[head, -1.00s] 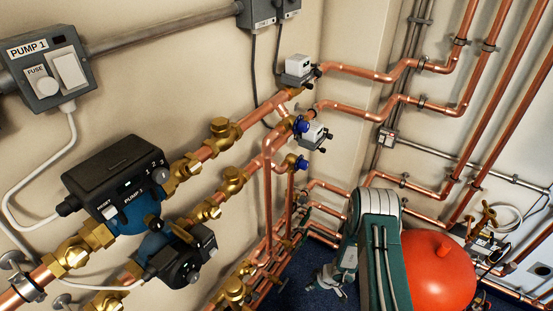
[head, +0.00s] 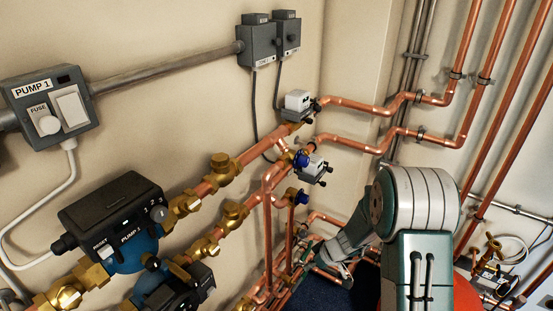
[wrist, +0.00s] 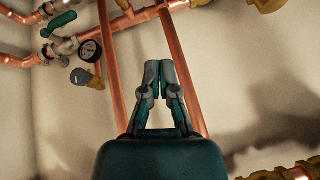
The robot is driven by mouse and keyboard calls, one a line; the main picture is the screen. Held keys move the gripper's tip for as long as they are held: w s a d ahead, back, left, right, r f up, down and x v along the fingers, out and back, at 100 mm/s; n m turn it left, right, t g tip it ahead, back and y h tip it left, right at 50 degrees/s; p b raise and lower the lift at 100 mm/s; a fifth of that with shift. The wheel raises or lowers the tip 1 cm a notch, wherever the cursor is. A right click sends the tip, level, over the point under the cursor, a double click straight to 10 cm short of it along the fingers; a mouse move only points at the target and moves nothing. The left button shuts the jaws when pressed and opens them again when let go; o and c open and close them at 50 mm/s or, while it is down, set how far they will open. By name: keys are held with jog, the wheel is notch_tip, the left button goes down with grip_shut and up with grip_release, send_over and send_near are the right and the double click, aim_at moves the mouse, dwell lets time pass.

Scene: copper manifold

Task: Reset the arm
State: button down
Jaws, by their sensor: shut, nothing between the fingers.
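My gripper (wrist: 159,72) shows in the wrist view with its two grey and teal fingers closed together and nothing between them. Behind the fingers are two upright copper pipes (wrist: 172,50) and a plain cream wall. In the head view my arm rises at the lower right, in front of the pipes and a red vessel (head: 466,290). The hand end of my arm points down and left towards the lower pipes; the fingertips cannot be made out clearly there.
Pump 1 (head: 128,220) and a second pump below it sit on brass-fitted copper pipes at the left. A pump switch box (head: 50,108) and two grey boxes (head: 268,40) are on the wall. A gauge (wrist: 90,50) and a green-handled valve (wrist: 58,24) are left of my fingers.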

jog(key=s+r+m+h, duration=0.15)
jog(key=s+r, duration=0.35)
jog(key=r, duration=0.6)
jog(key=s+r+m+h, duration=0.15)
jog(key=s+r, duration=0.35)
jog(key=r, duration=0.6)
jog(key=s+d+r+m+t+h, duration=0.1)
jog(key=s+d+r+m, duration=0.1)
jog(key=s, duration=0.6)
jog(key=s+d+r+m+t+h, duration=0.2)
jog(key=s+d+r+m, duration=0.1)
jog(key=s+r, duration=0.4)
jog(key=shift+s+d+m, duration=0.3)
jog(key=shift+s+m, duration=0.2)
jog(key=shift+s, duration=0.3)
jog(key=shift+a, duration=0.15)
